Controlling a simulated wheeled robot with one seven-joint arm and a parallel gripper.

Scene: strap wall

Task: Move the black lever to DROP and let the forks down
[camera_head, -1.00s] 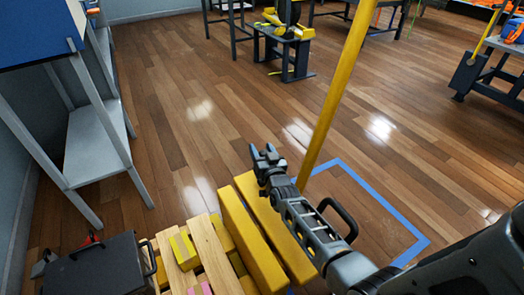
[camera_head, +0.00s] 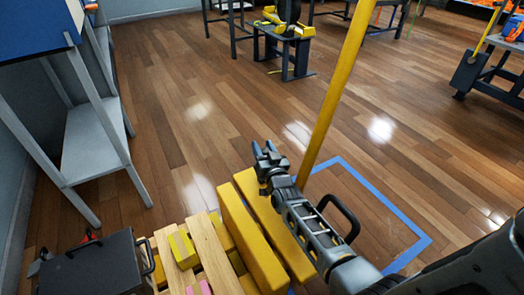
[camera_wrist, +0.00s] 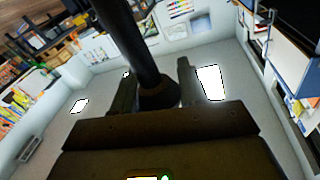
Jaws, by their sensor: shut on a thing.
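My gripper (camera_head: 268,158) is at the middle of the head view, beside the yellow pole (camera_head: 332,95) and above the yellow forks (camera_head: 245,230). In the wrist view a thick dark rod, seemingly the black lever (camera_wrist: 128,45), runs down between my two fingers (camera_wrist: 156,82). My gripper is shut on it. The lever's lower end is at the fingers. In the head view I cannot make out the lever apart from my dark gripper. No DROP marking is readable. The forks lie low, beside a wooden pallet load; their exact height is not clear.
Wooden planks (camera_head: 210,250) with yellow and pink blocks are at the bottom, left of the forks. A dark case (camera_head: 95,270) is at the lower left. A grey shelf (camera_head: 90,145) stands at the left. Blue tape (camera_head: 385,200) marks the floor at right.

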